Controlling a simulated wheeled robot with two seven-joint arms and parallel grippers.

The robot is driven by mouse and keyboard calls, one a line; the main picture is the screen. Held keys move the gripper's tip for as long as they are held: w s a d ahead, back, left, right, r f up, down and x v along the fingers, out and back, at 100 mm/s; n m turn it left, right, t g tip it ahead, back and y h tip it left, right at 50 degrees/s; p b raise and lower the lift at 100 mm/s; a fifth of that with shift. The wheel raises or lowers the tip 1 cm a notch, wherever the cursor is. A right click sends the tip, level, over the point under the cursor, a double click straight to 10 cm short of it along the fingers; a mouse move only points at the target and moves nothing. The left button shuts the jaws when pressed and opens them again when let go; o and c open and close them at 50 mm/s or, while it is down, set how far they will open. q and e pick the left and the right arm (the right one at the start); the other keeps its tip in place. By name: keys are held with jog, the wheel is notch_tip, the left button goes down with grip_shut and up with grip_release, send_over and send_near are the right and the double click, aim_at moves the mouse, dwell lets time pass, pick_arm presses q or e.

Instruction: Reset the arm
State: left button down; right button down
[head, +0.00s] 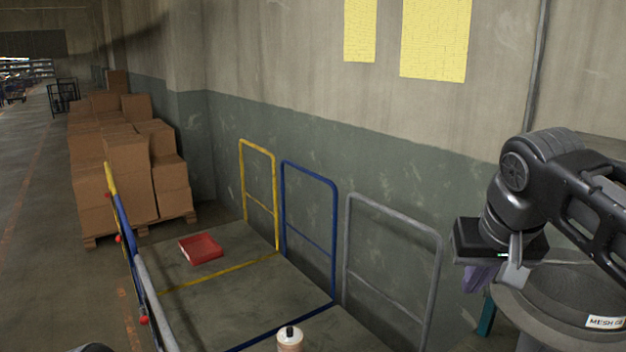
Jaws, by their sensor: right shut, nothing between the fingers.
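My right arm comes in from the right side of the head view. Its gripper (514,268) points down beside the rim of a round grey container (560,292) labelled "MESH" with a partly cut-off number. The fingers are shut and hold nothing. A purple thing (478,278) shows partly behind the gripper, and I cannot tell what it is. My left gripper is not in view.
A pale bottle (290,341) with a dark cap is at the bottom edge. Cardboard boxes (128,165) are stacked on a pallet behind.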

jog(key=w+a+f+n+t+y, duration=0.3)
jog(key=w+a+f, duration=0.2)
jog(key=w+a, duration=0.35)
jog(key=w+a+f+y, duration=0.1)
jog(key=a+f, duration=0.2)
jog(key=f, duration=0.9)
jog(key=a+f+y, duration=0.1)
jog(key=a+f, duration=0.2)
jog(key=f, duration=0.8)
jog(key=s+a+f+m+g, duration=0.2)
jog(key=s+f, duration=0.3)
jog(key=f, duration=0.7)
jog(key=s+f+g, duration=0.2)
jog(key=s+f, duration=0.7)
jog(key=s, duration=0.3)
jog(key=s+f+m+g, duration=0.1)
jog(key=s+f+g, duration=0.2)
jog(key=s+f, duration=0.7)
jog(key=s, duration=0.3)
jog(key=shift+s+a+g, duration=0.25)
jog(key=shift+a+g, duration=0.05)
jog(key=shift+a, duration=0.1)
